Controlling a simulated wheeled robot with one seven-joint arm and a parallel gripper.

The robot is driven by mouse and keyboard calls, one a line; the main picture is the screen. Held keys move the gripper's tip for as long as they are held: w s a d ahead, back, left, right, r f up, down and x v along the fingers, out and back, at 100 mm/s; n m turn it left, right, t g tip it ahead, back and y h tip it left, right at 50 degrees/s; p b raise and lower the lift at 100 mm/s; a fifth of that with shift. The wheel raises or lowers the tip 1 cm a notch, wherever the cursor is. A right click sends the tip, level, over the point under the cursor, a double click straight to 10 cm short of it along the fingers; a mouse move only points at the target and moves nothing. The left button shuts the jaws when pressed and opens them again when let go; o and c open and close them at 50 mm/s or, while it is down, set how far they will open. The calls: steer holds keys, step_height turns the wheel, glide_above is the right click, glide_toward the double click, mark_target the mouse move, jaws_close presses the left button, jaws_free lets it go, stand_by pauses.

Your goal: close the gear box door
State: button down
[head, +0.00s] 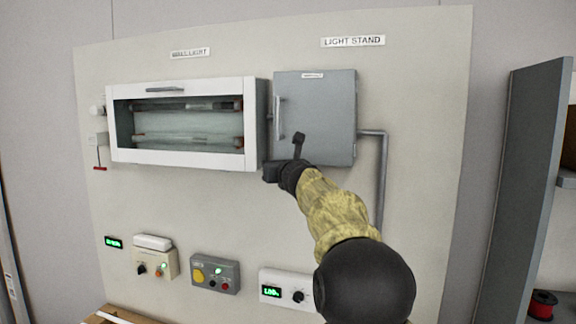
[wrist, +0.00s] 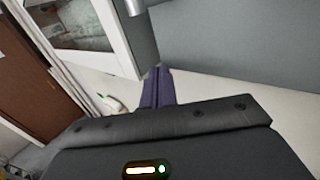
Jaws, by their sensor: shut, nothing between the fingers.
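The gear box is the grey wall box under the "LIGHT STAND" label. Its flat grey door (head: 325,115) carries a vertical bar handle (head: 279,118) near its left edge. The door looks shut or nearly shut; I cannot tell whether a small gap remains. My gripper (head: 269,174) is at the box's lower left corner, below the handle. Its fingers (wrist: 158,78) are together and empty; contact with the door is unclear. My wrist hides part of the lower edge.
A white-framed glass case (head: 185,122) is mounted close to the left of the box. A grey conduit (head: 383,175) runs down on the right. Small control boxes (head: 215,272) line the panel below. A grey shelf unit (head: 520,190) stands at far right.

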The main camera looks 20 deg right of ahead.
steer(key=shift+d+r, duration=0.1)
steer(key=shift+r, duration=0.15)
stand_by(0.4)
steer(key=s+a+b, duration=0.4)
steer(key=s+a, duration=0.5)
steer(key=s, duration=0.1)
steer(key=shift+a+f, duration=0.25)
steer(key=shift+a, duration=0.05)
